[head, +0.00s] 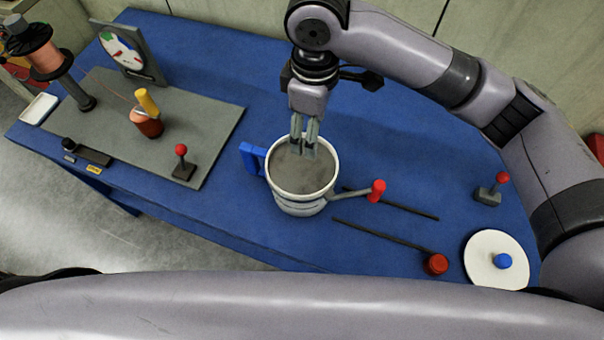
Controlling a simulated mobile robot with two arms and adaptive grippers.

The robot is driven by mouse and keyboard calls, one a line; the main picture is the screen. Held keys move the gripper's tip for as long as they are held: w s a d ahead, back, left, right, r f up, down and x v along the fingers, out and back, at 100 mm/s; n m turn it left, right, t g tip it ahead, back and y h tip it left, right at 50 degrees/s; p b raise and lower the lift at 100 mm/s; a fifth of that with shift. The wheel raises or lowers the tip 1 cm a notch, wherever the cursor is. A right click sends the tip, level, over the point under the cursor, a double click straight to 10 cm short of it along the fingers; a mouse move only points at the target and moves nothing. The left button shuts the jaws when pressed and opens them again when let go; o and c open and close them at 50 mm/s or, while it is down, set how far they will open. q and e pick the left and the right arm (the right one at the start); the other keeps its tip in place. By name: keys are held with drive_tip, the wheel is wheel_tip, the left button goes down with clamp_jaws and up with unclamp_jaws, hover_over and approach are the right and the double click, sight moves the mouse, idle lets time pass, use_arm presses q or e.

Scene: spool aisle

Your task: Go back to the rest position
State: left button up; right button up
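My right gripper (303,153) points down over the mouth of a white-rimmed pot (296,208). Its fingertips overlap the pot's grey inside in the head view. I cannot tell whether they are inside the pot or above it. The two fingers look close together, and no held object shows between them. My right arm comes in from the right and arches over the table. My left arm's link crosses the bottom of the view, and my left gripper is out of view.
The blue table (230,225) holds a grey board (210,125) with a copper spool (41,55) and dial (122,52) at left. Near the pot are a blue block (252,157), red-knobbed lever (377,190) and dark rods (380,235). A white disc (482,262) lies right.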

drive_tip(key=shift+r, duration=0.25)
drive_tip(key=shift+r, duration=0.1)
